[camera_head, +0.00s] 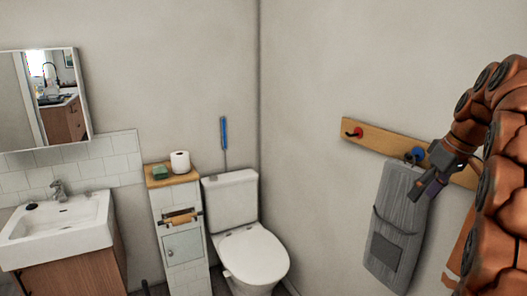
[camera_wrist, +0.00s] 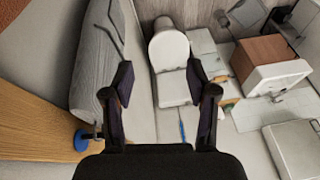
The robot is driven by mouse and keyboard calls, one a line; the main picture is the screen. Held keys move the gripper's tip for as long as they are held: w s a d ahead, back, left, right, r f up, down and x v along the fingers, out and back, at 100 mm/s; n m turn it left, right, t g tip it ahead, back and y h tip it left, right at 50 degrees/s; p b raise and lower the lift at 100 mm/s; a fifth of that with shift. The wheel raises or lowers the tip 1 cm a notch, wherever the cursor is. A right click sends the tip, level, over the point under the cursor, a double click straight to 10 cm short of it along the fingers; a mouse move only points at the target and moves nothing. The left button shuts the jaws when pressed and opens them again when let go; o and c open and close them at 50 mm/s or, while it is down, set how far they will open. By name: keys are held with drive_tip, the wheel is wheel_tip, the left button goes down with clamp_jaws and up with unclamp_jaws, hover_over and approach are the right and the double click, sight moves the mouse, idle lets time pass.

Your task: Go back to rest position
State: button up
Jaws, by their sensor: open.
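My gripper (camera_head: 424,190) is at the right in the head view, at the end of my orange arm. It overlaps the upper right edge of a hanging grey cloth (camera_head: 391,225). In the wrist view my gripper (camera_wrist: 160,76) has its two dark fingers spread apart, with nothing between them. The grey cloth (camera_wrist: 92,65) shows there to the left of the left finger. It hangs from a blue hook (camera_head: 416,153) on a wooden wall rail (camera_head: 375,138). The blue hook also shows in the wrist view (camera_wrist: 84,140).
A red hook (camera_head: 354,133) is on the rail's left. An orange cloth (camera_head: 459,250) is partly hidden behind my arm. A toilet (camera_head: 255,255), a narrow cabinet (camera_head: 183,248) with a paper roll (camera_head: 180,161), and a sink (camera_head: 60,230) stand left. The wall between toilet and rail is bare.

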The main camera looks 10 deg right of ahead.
drive_tip(key=s+a+f+m+g, duration=0.1)
drive_tip(key=s+a+f, duration=0.3)
drive_tip(key=a, duration=0.6)
drive_tip(key=s+a+f+m+g, duration=0.15)
drive_tip(key=s+a+f, duration=0.25)
drive_tip(key=a, duration=0.7)
drive_tip(key=s+a+f+g, duration=0.1)
drive_tip(key=s+a+f, duration=0.2)
drive_tip(key=s, duration=0.3)
drive_tip(key=s+a+f+h, duration=0.1)
drive_tip(key=s+a+f, duration=0.1)
drive_tip(key=s+f, duration=0.3)
drive_tip(key=s+a+f+g, duration=0.1)
drive_tip(key=s+a+f, duration=0.2)
drive_tip(key=s, duration=0.6)
drive_tip(key=shift+s+a+f+g+h, duration=0.15)
drive_tip(key=shift+a+f+g+h, duration=0.2)
drive_tip(key=shift+f, duration=0.55)
drive_tip(key=shift+n, duration=0.25)
